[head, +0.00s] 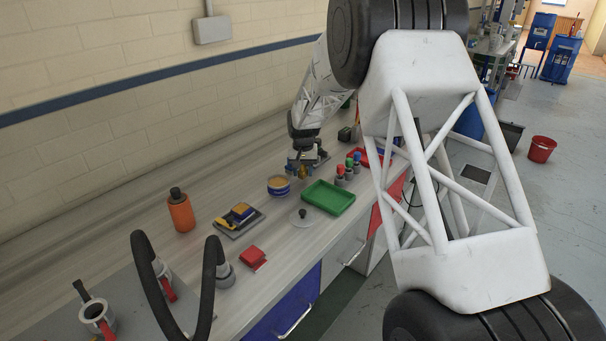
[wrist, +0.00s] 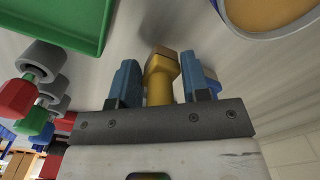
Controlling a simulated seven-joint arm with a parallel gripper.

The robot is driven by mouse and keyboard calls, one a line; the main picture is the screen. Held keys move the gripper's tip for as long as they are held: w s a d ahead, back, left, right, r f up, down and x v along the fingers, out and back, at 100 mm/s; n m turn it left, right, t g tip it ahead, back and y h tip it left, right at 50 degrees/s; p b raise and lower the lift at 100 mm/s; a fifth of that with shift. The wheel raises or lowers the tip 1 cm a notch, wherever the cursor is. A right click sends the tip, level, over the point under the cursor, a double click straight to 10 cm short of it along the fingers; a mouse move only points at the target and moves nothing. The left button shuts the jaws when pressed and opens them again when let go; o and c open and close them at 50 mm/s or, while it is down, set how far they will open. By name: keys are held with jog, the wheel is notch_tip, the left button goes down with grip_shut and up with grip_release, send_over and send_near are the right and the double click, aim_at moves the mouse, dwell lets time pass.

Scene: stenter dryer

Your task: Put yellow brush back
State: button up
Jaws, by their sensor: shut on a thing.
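My gripper (head: 303,170) is over the far part of the counter, behind the round blue-and-yellow tin (head: 279,186). In the wrist view its two blue fingers (wrist: 162,82) are shut on a yellow piece (wrist: 160,66), which looks like the yellow brush; a little yellow also shows under the gripper in the head view (head: 302,174). Its bristles are not clearly visible. I cannot tell whether it touches the counter. A dark, flat holder (head: 239,221) with yellow and black items on it lies on the counter nearer to me.
A green tray (head: 328,198) lies right of the tin. A grey lid (head: 302,217), a red block (head: 253,258) and an orange bottle (head: 181,213) are nearer. Bare counter lies along the wall.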

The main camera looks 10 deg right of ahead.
jog(key=shift+f, duration=0.65)
jog(key=shift+f, duration=0.15)
jog(key=o, duration=0.9)
notch_tip(320, 180, up, 12)
jog(key=shift+r, duration=0.15)
dwell(0.7)
